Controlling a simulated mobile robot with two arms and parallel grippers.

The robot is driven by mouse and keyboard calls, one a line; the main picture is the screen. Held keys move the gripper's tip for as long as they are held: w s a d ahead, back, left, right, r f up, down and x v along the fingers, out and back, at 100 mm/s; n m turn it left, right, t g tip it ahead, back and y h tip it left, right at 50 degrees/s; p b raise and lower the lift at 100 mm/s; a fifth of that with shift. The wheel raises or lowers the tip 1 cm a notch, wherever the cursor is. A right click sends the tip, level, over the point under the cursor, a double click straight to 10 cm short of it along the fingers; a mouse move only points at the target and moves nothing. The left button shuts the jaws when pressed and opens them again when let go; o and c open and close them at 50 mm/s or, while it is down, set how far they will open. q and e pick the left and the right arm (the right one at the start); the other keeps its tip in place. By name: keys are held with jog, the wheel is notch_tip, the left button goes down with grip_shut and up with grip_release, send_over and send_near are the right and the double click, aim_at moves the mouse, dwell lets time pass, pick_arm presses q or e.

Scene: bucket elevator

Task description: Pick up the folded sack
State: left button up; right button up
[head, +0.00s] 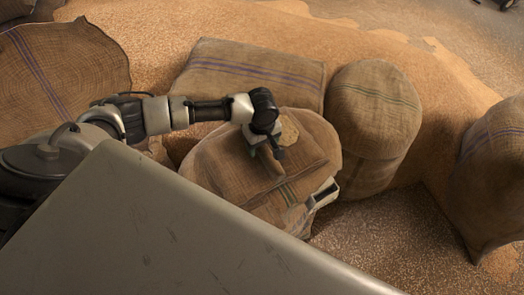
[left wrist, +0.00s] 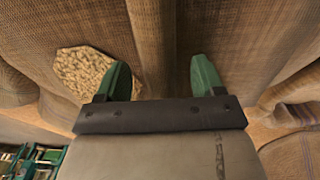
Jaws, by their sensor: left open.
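A brown woven sack (head: 276,180) with crossing raised folds and a pale stripe lies at the middle of the head view. I take it for the folded sack; its edges blend with the cloth around it. My left gripper (head: 267,152) points down over its far part, jaws open. In the left wrist view a raised cloth fold (left wrist: 152,40) runs between the open green fingertips (left wrist: 157,78). I cannot tell whether the fingers touch the cloth.
A pale grain patch (head: 288,130) lies beside the gripper. Full sacks stand behind (head: 250,75), right (head: 375,110) and far right (head: 490,180). Loose grain (head: 385,240) covers the floor. A grey panel (head: 150,230) fills the lower left.

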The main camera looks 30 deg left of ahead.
pick_arm(q)
jog(key=shift+f, duration=0.15)
grip_shut()
dwell(0.4)
